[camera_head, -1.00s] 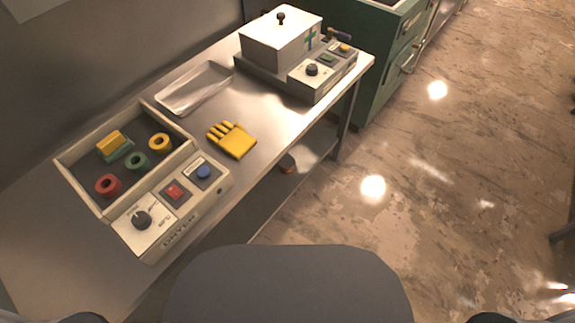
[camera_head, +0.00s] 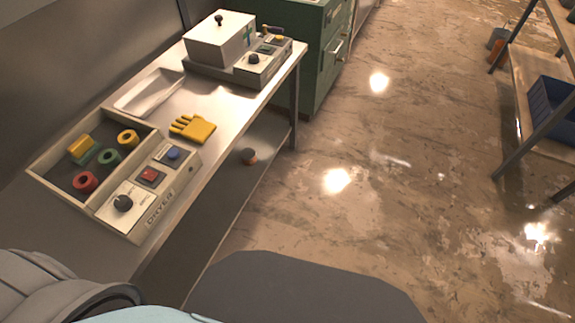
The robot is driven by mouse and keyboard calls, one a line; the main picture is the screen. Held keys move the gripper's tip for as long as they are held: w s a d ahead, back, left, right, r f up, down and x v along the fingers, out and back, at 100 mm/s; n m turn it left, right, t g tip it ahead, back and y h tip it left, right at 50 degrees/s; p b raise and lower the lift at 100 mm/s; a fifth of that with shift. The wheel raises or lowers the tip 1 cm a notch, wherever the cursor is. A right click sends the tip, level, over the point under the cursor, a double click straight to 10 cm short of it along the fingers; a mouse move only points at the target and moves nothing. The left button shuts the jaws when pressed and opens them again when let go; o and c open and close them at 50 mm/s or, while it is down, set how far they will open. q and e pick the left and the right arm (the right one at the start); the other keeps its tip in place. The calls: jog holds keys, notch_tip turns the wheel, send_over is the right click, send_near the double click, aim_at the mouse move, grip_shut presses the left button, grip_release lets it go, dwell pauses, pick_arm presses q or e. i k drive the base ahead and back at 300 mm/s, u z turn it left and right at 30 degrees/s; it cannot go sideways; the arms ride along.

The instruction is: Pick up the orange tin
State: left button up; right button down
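I cannot tell which of the two is the orange tin. Neither of my grippers is in view; only a part of my arm shows at the lower left.
A green cabinet (camera_head: 302,50) stands behind. Wooden shelving (camera_head: 535,100) with a blue bin (camera_head: 553,108) is right. Open floor lies between.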

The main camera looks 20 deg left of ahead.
aim_at(248, 155)
jog(key=z, duration=0.5)
jog(key=i, duration=2.25)
jog(key=u, duration=1)
jog(key=i, duration=0.85)
jog(key=u, duration=1.25)
jog(key=i, duration=0.45)
jog(key=u, duration=0.25)
